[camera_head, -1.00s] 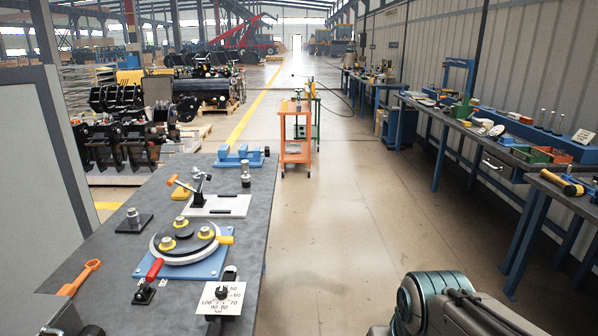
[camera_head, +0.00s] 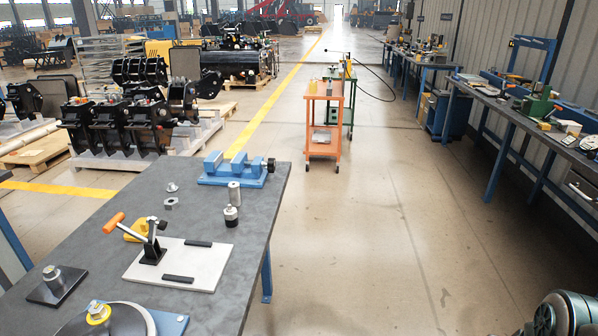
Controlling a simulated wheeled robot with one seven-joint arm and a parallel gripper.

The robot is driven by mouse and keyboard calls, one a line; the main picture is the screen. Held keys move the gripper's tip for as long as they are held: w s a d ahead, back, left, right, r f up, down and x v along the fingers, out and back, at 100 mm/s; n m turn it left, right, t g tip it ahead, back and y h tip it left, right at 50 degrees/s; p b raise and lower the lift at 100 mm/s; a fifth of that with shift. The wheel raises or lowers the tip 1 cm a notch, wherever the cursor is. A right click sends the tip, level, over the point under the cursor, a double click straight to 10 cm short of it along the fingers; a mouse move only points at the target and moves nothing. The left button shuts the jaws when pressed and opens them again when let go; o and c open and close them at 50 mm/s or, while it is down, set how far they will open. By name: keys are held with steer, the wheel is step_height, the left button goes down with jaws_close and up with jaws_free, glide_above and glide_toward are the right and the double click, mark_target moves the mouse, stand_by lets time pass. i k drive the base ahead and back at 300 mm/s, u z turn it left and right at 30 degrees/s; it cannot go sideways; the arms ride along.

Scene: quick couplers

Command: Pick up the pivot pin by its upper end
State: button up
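A short metal stud on a black square plate (camera_head: 56,287) stands at the bench's left side. My gripper is not in view; only a piece of my arm shows at the lower right corner.
The grey bench (camera_head: 208,180) also holds a blue vise (camera_head: 236,170), a white plate with an orange-handled clamp (camera_head: 185,268), small nuts and a partly cut-off round fixture (camera_head: 112,322). An orange cart (camera_head: 324,122) stands beyond. The aisle floor to the right is clear.

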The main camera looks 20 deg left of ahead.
mark_target(234, 191)
steer(key=u, duration=0.1)
steer(key=i, duration=1.65)
steer(key=u, duration=1)
steer(key=i, duration=1.2)
steer(key=u, duration=1.3)
steer(key=i, duration=0.45)
steer(key=u, duration=0.15)
